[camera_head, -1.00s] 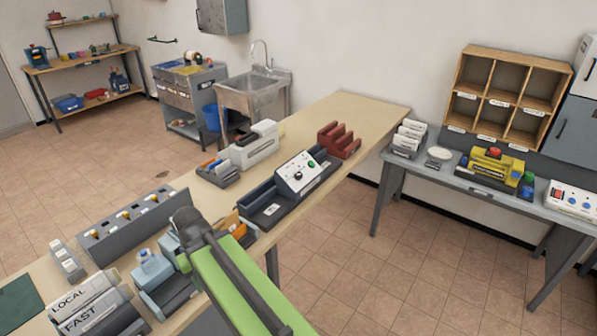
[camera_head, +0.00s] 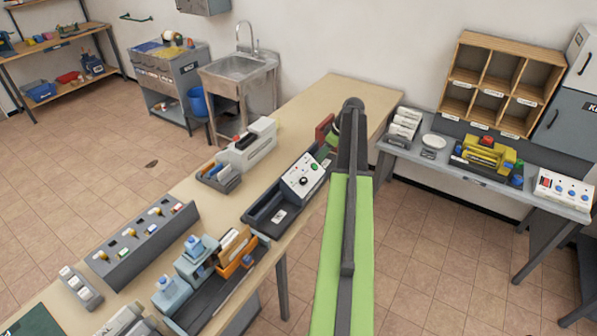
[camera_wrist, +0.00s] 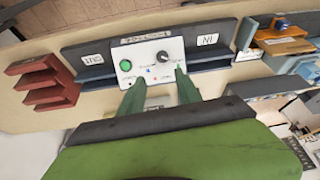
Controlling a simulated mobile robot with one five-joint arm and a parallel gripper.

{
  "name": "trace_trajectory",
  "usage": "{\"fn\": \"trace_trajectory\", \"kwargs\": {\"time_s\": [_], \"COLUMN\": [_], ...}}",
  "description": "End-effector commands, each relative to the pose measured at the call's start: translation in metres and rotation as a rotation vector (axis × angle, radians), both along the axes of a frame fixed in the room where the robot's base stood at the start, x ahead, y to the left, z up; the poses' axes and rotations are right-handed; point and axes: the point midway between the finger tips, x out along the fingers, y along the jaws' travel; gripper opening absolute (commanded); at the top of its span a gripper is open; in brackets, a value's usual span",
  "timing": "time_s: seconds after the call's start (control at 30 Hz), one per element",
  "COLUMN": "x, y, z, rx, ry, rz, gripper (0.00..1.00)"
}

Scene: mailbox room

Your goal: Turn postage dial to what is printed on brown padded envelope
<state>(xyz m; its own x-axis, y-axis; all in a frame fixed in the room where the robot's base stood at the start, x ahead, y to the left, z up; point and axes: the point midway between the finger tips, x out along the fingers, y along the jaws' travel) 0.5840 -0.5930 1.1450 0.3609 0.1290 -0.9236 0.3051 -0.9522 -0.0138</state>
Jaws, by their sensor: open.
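The postage machine (camera_head: 302,171) has a white sloped panel on a dark base, on the long wooden table. Its black dial knob (camera_wrist: 162,58) sits right of a green round button (camera_wrist: 125,65) in the wrist view. The small print around the dial is unreadable. My gripper (camera_wrist: 160,76) is open and empty, its green fingertips apart in front of the panel's lower edge. Brown envelopes (camera_head: 236,246) stand in a rack nearer to me on the table; I cannot tell which is the padded one or read its print.
A red-brown slotted rack (camera_wrist: 42,82) stands beside the machine. A white device (camera_head: 249,143) is behind it on the table. A row of switches (camera_head: 140,231) lies nearer. A side table (camera_head: 392,150) with a yellow machine (camera_head: 485,155) stands to the right.

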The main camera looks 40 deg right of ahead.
Motion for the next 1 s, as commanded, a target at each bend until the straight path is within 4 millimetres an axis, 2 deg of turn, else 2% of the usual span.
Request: {"fn": "trace_trajectory", "kwargs": {"time_s": [0.17, 0.27, 0.9, 1.0], "x": [0.006, 0.012, 0.063, 0.069], "y": [0.006, 0.010, 0.033, 0.035], "z": [-0.008, -0.019, -0.146, -0.159], "rx": [0.000, 0.000, 0.000, 0.000], "ry": [0.001, 0.001, 0.002, 0.002], "rz": [0.008, 0.012, 0.019, 0.019], "gripper": [0.41, 0.41, 0.41, 0.41]}}
